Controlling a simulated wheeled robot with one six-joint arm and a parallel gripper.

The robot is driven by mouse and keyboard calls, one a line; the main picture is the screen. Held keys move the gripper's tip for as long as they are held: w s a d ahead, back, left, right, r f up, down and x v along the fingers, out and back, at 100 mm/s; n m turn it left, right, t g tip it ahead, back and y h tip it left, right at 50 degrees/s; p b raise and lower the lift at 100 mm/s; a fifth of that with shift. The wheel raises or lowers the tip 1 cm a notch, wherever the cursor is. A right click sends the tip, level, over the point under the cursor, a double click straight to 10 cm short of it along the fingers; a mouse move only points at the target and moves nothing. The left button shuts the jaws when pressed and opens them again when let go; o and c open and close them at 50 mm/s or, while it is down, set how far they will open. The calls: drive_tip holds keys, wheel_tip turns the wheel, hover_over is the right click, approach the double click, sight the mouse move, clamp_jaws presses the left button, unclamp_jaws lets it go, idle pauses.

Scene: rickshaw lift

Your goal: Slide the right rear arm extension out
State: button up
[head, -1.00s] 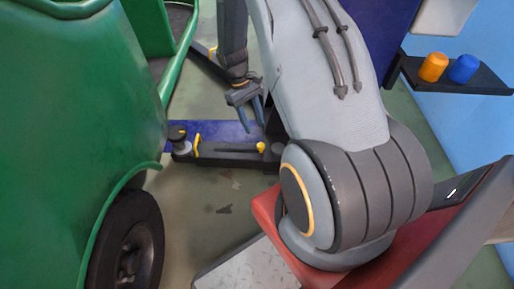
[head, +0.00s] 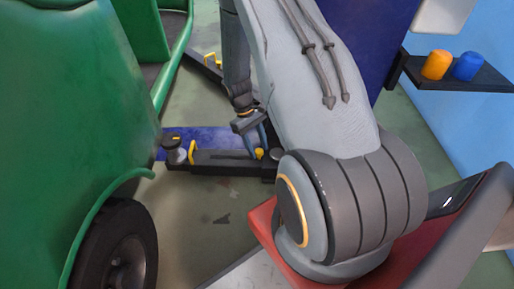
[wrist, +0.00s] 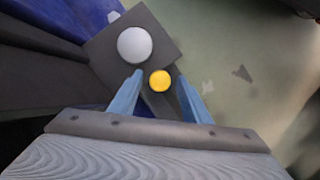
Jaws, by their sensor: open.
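A dark lift arm (head: 222,159) lies low on the blue base beside the green rickshaw (head: 75,110). It has a yellow handle (head: 192,151) and a round pad (head: 175,152) at its left end, and a yellow knob (head: 259,153) near its right end. My gripper (head: 262,143) points down at the knob, open. In the wrist view the yellow knob (wrist: 159,81) lies between the open blue fingertips of my gripper (wrist: 159,76), with gaps showing beside it. A pale round cap (wrist: 134,45) sits beyond the knob. Finger height relative to the knob is hard to tell.
The rickshaw's black wheel (head: 122,250) stands at lower left. Another lift arm with a yellow handle (head: 212,61) lies farther back. A dark shelf (head: 460,73) at right holds an orange and a blue cylinder. Green floor in front of the arm is clear.

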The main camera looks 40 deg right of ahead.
clamp_jaws()
drive_tip(key=w+a, duration=0.3)
drive_tip(key=a, duration=0.1)
drive_tip(key=w+a, duration=0.4)
drive_tip(key=a, duration=0.1)
drive_tip(key=w+a, duration=0.3)
drive_tip(key=a, duration=0.2)
drive_tip(key=shift+w+a+p, duration=0.2)
drive_tip(key=shift+w+p, duration=0.15)
drive_tip(key=shift+w, duration=0.05)
drive_tip(key=shift+a, duration=0.1)
unclamp_jaws()
drive_tip(key=shift+a, duration=0.2)
drive_tip(key=shift+d, duration=0.3)
drive_tip(key=shift+r, duration=0.25)
drive_tip(key=p+v, duration=0.2)
drive_tip(key=v, duration=0.5)
drive_tip(key=shift+a+r+p, duration=0.15)
drive_tip(key=shift+r+p, duration=0.05)
drive_tip(key=shift+p, duration=0.2)
drive_tip(key=shift+w, duration=0.1)
